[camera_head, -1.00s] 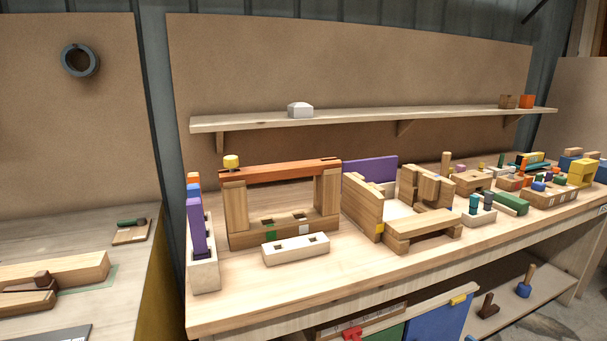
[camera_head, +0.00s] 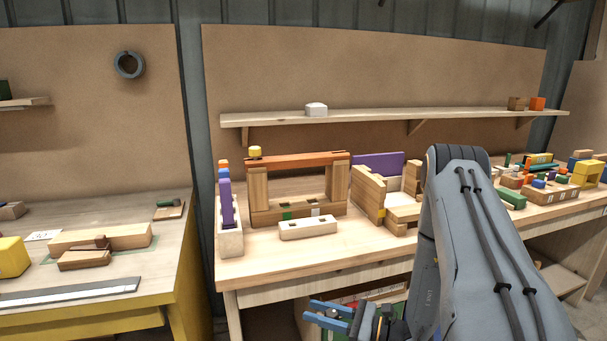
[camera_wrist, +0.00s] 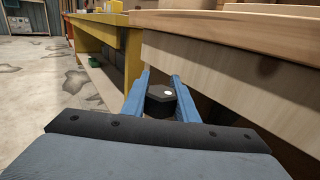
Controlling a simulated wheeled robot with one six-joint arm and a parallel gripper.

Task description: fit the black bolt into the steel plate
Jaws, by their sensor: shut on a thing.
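My gripper (camera_head: 312,311) is low in front of the right bench in the head view, its blue fingers pointing left. In the wrist view the fingers (camera_wrist: 160,78) are shut on the black bolt (camera_wrist: 158,96), whose dark hexagonal head with a pale spot shows between them. The rest of the bolt is hidden, and I cannot make it out clearly in the head view. A long flat grey strip (camera_head: 70,293) lies at the front of the left bench and looks like the steel plate. No hole in it can be made out. The gripper is well apart from it, to its right.
The right bench (camera_head: 290,270) carries wooden frames, a white block (camera_head: 308,228) and many coloured blocks. The left bench (camera_head: 95,318) has a yellow front and holds wooden blocks (camera_head: 100,238). A narrow gap separates the benches. The wrist view shows open floor (camera_wrist: 50,110) at left.

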